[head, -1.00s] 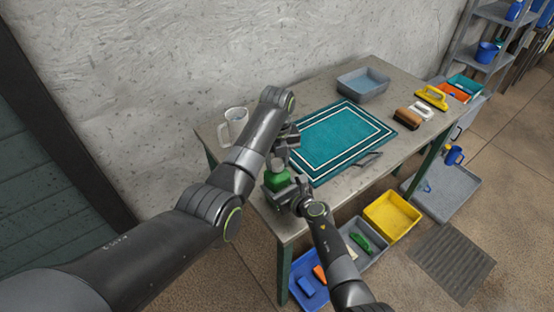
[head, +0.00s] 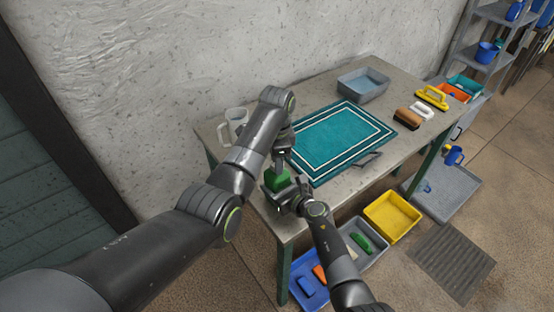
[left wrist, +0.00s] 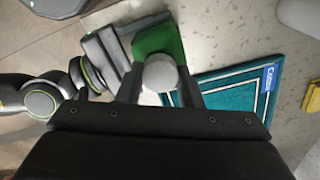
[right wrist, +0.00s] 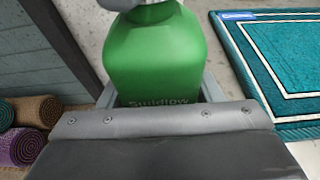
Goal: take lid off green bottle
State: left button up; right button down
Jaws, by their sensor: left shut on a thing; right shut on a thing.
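The green bottle (head: 277,181) stands upright at the table's near left corner. It also shows in the left wrist view (left wrist: 152,36) and fills the middle of the right wrist view (right wrist: 155,55). Its pale grey round lid (left wrist: 160,73) lies between the fingers of my left gripper (head: 280,161), which is shut on it from above. In the left wrist view the lid overlaps the bottle's top; whether it is loose I cannot tell. My right gripper (head: 287,195) is shut on the bottle's body, one finger on each side.
A teal rug (head: 340,138) lies just right of the bottle. A white mug (head: 236,120) stands behind my left arm, and a grey basin (head: 363,85) at the back. Brushes (head: 409,117) lie at the right end. A yellow bin (head: 392,216) is below the front edge.

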pick_arm(q)
jog(key=n, duration=0.9)
jog(key=shift+n, duration=0.3)
jog(key=n, duration=0.4)
jog(key=shift+r+n, duration=0.1)
jog(key=shift+n, duration=0.3)
jog(key=n, duration=0.4)
jog(key=shift+n, duration=0.3)
jog(key=n, duration=0.4)
jog(key=shift+w+n, duration=0.1)
jog(key=shift+n, duration=0.3)
jog(key=n, duration=0.4)
jog(key=shift+n, duration=0.3)
jog(key=n, duration=0.4)
jog(key=shift+n, duration=0.3)
jog(key=n, duration=0.3)
jog(key=shift+r, duration=0.3)
